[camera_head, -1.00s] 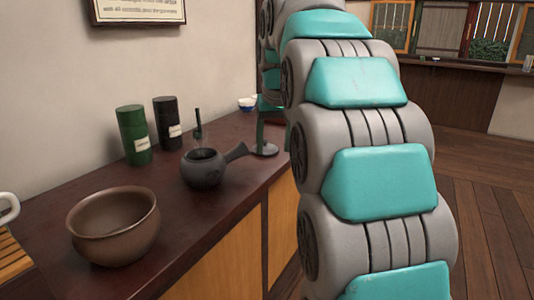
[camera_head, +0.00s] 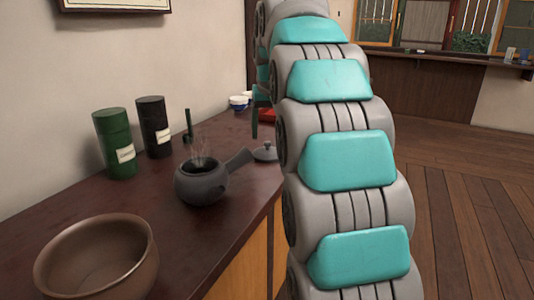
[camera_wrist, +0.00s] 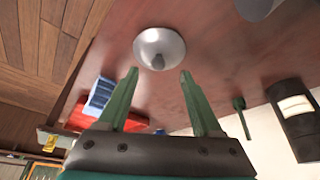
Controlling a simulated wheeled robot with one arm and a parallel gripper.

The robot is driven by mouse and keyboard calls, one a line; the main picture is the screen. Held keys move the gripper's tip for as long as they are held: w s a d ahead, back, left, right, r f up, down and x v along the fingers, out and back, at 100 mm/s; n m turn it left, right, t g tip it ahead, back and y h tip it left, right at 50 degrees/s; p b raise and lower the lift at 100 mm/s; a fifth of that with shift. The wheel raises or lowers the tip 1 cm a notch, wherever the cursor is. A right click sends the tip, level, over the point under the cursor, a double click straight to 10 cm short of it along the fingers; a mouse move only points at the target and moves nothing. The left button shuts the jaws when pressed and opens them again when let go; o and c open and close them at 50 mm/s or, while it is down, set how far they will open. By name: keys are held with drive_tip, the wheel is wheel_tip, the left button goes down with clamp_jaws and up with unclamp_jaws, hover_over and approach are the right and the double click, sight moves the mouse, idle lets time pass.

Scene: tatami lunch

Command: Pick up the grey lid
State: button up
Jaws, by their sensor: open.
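The grey lid (camera_head: 265,153) is a round disc with a small knob, lying on the dark counter beside the handle of the dark teapot (camera_head: 201,184). In the wrist view the lid (camera_wrist: 160,44) lies just beyond the fingertips, with its knob towards them. My gripper (camera_wrist: 158,72) is open, its two green fingers apart with nothing between them. In the head view only part of a green finger (camera_head: 255,122) shows, behind and above the lid; my arm hides the rest.
A brown bowl (camera_head: 97,262) stands at the counter's near end. A green canister (camera_head: 115,143) and a black canister (camera_head: 154,127) stand by the wall. Blue-and-white bowls (camera_head: 239,103) and a red item (camera_wrist: 88,117) lie beyond the lid.

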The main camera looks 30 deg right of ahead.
sight(268, 142)
drive_tip(key=x, duration=0.4)
drive_tip(key=shift+d+f, duration=0.15)
drive_tip(key=shift+f, duration=0.05)
clamp_jaws()
drive_tip(key=shift+f, duration=0.1)
idle(0.3)
